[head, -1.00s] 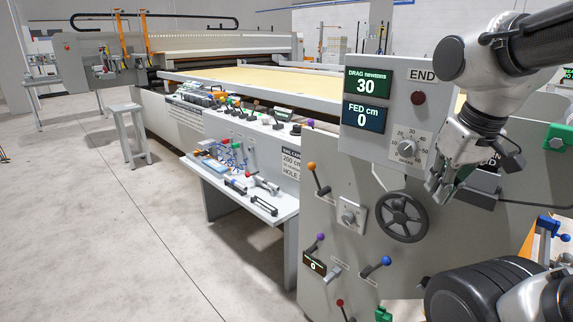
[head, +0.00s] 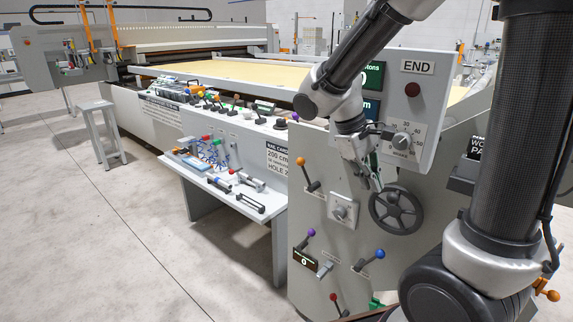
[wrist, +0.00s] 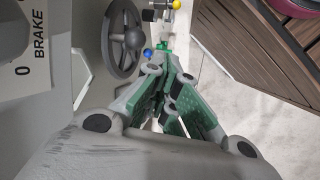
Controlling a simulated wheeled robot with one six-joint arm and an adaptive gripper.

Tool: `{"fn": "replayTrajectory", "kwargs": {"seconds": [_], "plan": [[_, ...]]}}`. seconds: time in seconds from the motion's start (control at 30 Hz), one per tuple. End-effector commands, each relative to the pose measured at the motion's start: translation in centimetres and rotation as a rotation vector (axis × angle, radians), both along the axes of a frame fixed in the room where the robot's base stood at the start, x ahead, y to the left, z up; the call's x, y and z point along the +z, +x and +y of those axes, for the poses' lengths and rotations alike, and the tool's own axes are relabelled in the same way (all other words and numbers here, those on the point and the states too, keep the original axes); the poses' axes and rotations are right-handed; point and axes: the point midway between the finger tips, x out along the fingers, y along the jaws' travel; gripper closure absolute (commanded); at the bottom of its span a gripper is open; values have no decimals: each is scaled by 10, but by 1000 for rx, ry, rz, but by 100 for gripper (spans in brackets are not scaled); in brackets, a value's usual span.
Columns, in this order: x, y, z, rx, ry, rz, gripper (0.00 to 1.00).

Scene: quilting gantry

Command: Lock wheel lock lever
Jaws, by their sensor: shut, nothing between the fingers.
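A grey panel (head: 330,250) carries a dark handwheel (head: 397,232), which also shows in the wrist view (wrist: 112,67). Several ball-knobbed levers surround it: an orange-knobbed one (head: 305,170) at upper left, a purple-knobbed one (head: 309,236) at lower left, a blue-knobbed one (head: 376,256) just below, and a red-knobbed one (head: 335,299) at the bottom. I cannot read which is the wheel lock lever. My gripper (head: 377,187) is shut and empty, pointing down in front of the panel near the wheel's upper left. Its green-padded fingers (wrist: 165,88) meet in the wrist view.
A control box with a dial (head: 403,141) and a red button (head: 412,89) stands above the wheel, partly behind my arm. A square-plated knob (head: 341,210) sits left of the wheel. A tool shelf (head: 222,182) and stool (head: 100,130) stand left.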

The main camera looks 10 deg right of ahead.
Motion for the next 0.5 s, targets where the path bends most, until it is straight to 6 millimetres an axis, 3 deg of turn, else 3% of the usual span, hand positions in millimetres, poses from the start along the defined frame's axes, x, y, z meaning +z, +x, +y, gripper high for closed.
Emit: {"fn": "replayTrajectory", "kwargs": {"seconds": [0.27, 0.5], "plan": [[-46, 80, 25, 231, -351, 123, 100], [-91, 167, 73, 463, -694, 53, 100]]}}
